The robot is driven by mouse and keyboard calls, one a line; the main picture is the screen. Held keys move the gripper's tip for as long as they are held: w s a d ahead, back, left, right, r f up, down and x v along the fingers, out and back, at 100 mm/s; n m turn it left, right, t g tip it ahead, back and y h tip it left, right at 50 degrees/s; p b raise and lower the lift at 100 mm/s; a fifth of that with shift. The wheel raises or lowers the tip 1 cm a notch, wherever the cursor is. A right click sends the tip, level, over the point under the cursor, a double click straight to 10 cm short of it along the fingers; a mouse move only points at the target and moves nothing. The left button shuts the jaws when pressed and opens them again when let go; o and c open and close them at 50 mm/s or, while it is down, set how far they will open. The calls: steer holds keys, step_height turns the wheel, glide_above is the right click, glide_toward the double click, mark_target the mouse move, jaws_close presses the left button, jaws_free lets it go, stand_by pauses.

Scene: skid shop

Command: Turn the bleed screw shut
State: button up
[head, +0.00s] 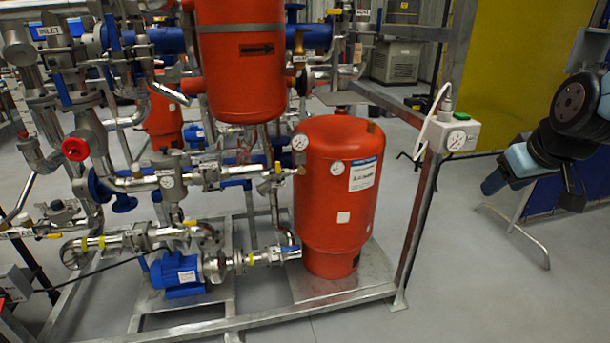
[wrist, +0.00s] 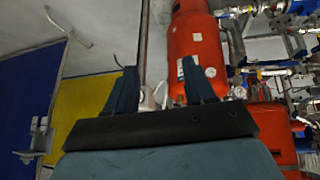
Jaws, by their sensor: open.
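I cannot pick out the bleed screw with certainty in either view; it is too small or hidden among the pipe fittings. My gripper (wrist: 158,64) shows in the wrist view with its two dark blue fingers spread apart and nothing between them. Behind the fingers are a red tank and a pale box, both some distance away. In the head view my arm reaches in at the right edge, out over the floor to the right of the skid, apart from the pipework.
The steel skid frame (head: 407,235) carries a red tank (head: 318,218), a blue pump (head: 180,275), and a red handwheel (head: 75,149). Grey floor (head: 460,290) lies open at right.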

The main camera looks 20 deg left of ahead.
steer(key=w+a+f+n+t, duration=0.1)
steer(key=w+a+f+n, duration=0.4)
steer(key=w, duration=0.4)
steer(key=w+a+f+n+t, duration=0.1)
steer(key=w+a+f+n, duration=0.2)
steer(key=w+f, duration=0.45)
steer(key=n+t+y, duration=0.7)
steer(key=n+y, duration=0.1)
steer(key=n, duration=2.3)
glide_toward(303, 172)
steer(key=x, duration=0.9)
steer(key=shift+f, duration=0.1)
steer(key=shift+c, duration=0.4)
